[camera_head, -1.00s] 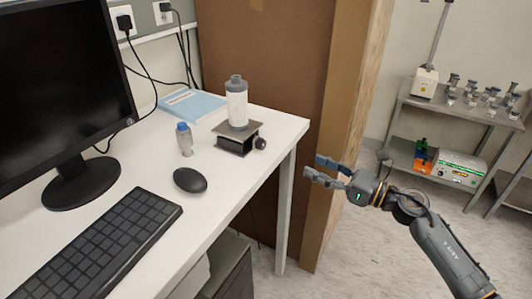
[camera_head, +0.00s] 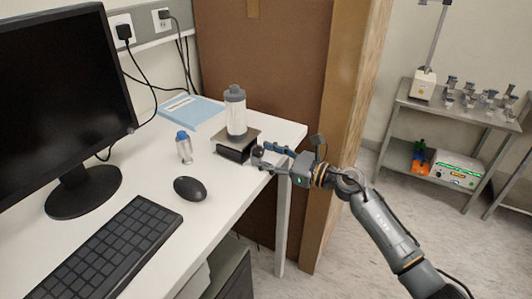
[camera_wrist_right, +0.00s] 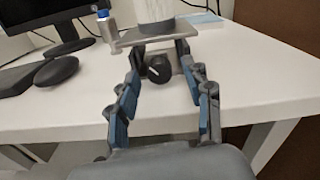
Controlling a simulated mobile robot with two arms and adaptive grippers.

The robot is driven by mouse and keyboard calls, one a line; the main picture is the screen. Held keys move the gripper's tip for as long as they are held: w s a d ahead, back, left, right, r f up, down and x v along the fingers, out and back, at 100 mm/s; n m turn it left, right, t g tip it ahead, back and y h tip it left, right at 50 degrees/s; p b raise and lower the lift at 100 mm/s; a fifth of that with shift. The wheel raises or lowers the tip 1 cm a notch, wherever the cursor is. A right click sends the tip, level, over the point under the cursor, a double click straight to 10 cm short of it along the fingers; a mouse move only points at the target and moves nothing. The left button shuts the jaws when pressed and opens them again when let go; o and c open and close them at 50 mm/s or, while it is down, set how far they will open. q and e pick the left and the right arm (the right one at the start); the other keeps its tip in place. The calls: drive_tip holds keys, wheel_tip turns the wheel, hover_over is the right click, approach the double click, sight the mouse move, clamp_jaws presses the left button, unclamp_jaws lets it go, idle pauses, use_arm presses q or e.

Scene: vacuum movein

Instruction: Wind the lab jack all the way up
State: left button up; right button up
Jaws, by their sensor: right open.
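The lab jack (camera_head: 234,149) stands low on the white table near its right edge. A grey-capped bottle (camera_head: 236,113) stands upright on its top plate. The jack's black knob (camera_head: 257,152) faces right, towards my right gripper. My right gripper (camera_head: 264,157) is at the table's edge with its fingers around the knob's place. In the right wrist view the knob (camera_wrist_right: 159,68) lies between the two open fingertips (camera_wrist_right: 163,73), with gaps on both sides. The jack's top plate (camera_wrist_right: 157,37) shows just above it. My left gripper is not in view.
A small blue-capped bottle (camera_head: 184,147), a mouse (camera_head: 190,188), a keyboard (camera_head: 108,248) and a monitor (camera_head: 60,100) stand left of the jack. A blue booklet (camera_head: 190,111) lies behind. A brown panel (camera_head: 265,75) rises beyond the table. A shelf cart (camera_head: 448,116) is at right.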

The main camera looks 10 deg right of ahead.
drive_tip(key=shift+w+a, duration=0.1)
drive_tip(key=shift+c, duration=0.2)
clamp_jaws()
drive_tip(key=shift+r+m+p, duration=0.1)
drive_tip(key=shift+m+p, duration=0.2)
drive_tip(key=shift+m, duration=1.2)
drive_tip(key=shift+o, duration=0.2)
unclamp_jaws()
